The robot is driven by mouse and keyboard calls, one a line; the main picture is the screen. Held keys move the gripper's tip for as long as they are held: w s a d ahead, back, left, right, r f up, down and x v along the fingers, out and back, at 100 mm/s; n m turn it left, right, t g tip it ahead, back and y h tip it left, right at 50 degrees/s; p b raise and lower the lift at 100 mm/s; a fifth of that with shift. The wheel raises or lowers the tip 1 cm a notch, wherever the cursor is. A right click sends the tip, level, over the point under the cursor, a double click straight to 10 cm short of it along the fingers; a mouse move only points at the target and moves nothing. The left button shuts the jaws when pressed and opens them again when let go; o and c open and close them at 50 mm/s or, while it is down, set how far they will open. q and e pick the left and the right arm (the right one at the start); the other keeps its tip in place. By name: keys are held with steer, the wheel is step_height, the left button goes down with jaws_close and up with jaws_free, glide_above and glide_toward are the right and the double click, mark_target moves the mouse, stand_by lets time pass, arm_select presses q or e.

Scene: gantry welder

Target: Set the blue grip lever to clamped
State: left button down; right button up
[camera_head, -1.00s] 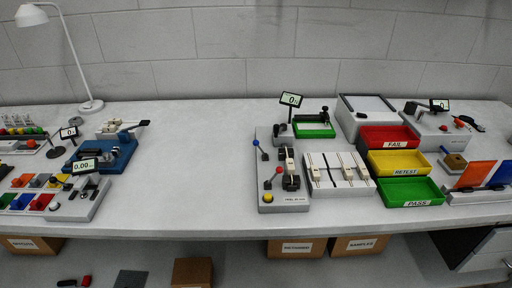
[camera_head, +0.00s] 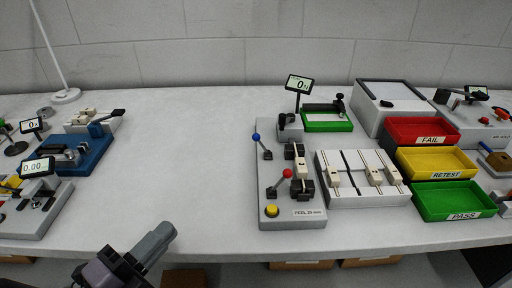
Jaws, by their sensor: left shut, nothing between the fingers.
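The blue grip lever (camera_head: 257,138) is a thin dark lever with a blue ball knob at the upper left of the grey peel tester (camera_head: 291,213). It leans up and to the left, and nothing touches it. A red-ball lever (camera_head: 287,174) and a yellow button (camera_head: 272,210) sit lower on the same tester. My right gripper is out of view.
A white slider panel (camera_head: 358,196) and the red, yellow and green trays (camera_head: 442,201) stand right of the tester. A display (camera_head: 299,84) stands behind it. A blue device (camera_head: 70,154) is at left. The table between is clear.

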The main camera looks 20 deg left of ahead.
mark_target(261, 144)
arm_select(q)
steer(key=shift+r, duration=0.1)
stand_by(0.3)
steer(key=shift+w+d+r, duration=0.1)
steer(key=shift+w+d, duration=0.15)
steer(key=shift+w, duration=0.35)
steer(key=p+x, duration=0.4)
steer(key=x, duration=1.8)
steer(key=shift+w+p, duration=0.3)
steer(key=shift+w, duration=0.05)
